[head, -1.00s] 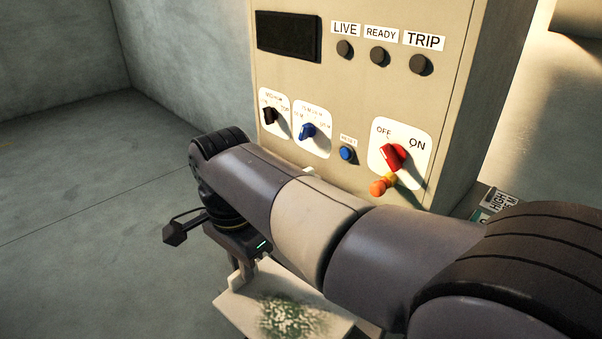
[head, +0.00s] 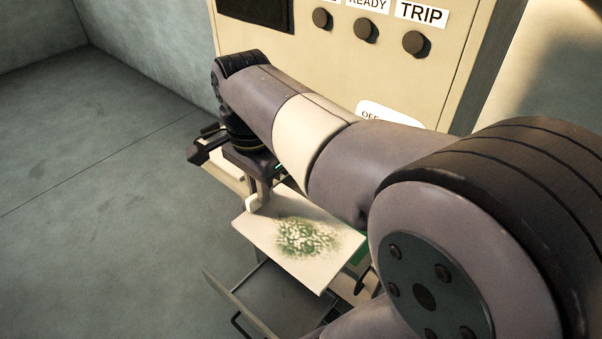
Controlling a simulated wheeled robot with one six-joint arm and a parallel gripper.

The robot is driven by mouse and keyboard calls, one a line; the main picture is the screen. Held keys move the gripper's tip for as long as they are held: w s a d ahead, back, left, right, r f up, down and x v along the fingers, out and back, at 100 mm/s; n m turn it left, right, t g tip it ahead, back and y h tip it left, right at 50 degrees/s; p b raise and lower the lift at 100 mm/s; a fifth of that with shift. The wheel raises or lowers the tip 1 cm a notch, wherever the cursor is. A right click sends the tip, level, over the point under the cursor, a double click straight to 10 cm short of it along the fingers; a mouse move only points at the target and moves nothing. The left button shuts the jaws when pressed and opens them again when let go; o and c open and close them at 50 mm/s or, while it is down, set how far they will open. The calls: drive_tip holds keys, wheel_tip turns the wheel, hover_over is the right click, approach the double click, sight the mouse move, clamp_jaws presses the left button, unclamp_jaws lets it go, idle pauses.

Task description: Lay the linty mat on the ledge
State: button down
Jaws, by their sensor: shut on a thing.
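The linty mat (head: 262,236) is a flat, pale rectangular piece with a speckled green patch of lint in its middle. My gripper (head: 256,203) is shut on the mat's far left edge and holds it about level, in front of the cabinet. A pale flat strip (head: 224,168) shows behind my gripper, low against the cabinet. It may be the ledge, but my wrist and arm cover most of it, so I cannot tell.
The beige control cabinet (head: 400,75) with lamps and labels stands behind my arm, which hides most of its switches. A dark open drawer or tray (head: 285,300) with a pale front lies below the mat. Bare floor (head: 100,240) is at the left.

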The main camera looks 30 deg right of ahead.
drive_tip(key=w+d+p, duration=0.2)
drive_tip(key=w+d, duration=0.2)
drive_tip(key=d, duration=0.7)
wheel_tip(320, 180, down, 6)
drive_tip(key=shift+f+p, duration=0.2)
drive_tip(key=shift+p, duration=0.3)
drive_tip(key=shift+w+d+f, duration=0.1)
drive_tip(key=shift+d+f, duration=0.15)
drive_tip(key=shift+f, duration=0.15)
drive_tip(key=c, duration=1.9)
unclamp_jaws()
drive_tip(key=o, duration=0.4)
drive_tip(key=shift+o, duration=0.2)
wheel_tip(320, 180, up, 12)
drive_tip(key=shift+r, duration=0.15)
